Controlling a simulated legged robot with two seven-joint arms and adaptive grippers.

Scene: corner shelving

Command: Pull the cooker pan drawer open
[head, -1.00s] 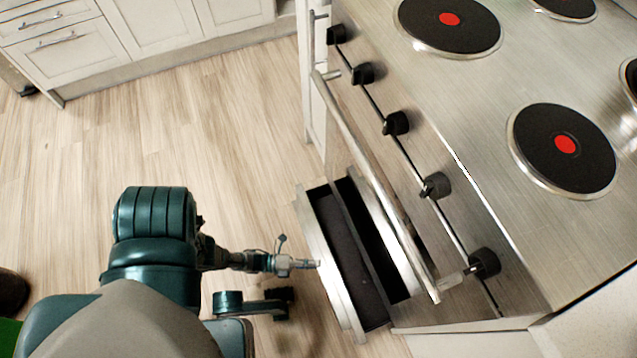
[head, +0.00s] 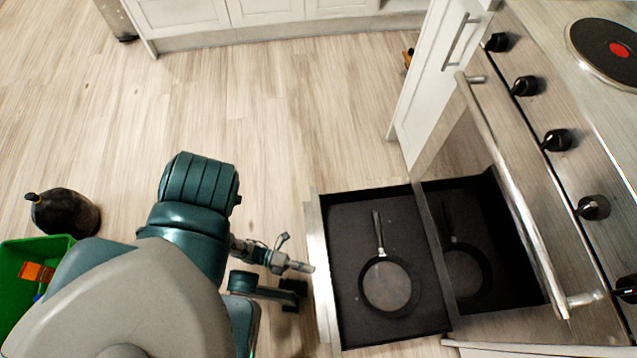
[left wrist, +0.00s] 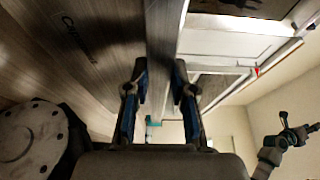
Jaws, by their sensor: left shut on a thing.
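The cooker pan drawer (head: 390,213) stands well open below the oven door in the head view. A dark frying pan (head: 388,285) lies inside it, its handle pointing to the back of the picture. My left gripper (head: 305,268) is at the outer side of the drawer's front panel (head: 320,262). In the left wrist view the two fingers (left wrist: 160,95) stand on either side of the panel's edge (left wrist: 160,60), shut on it.
The oven door handle (head: 520,190) and knobs (head: 557,140) are above the drawer on the right. A green crate (head: 28,262) and a dark round object (head: 65,213) are on the left.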

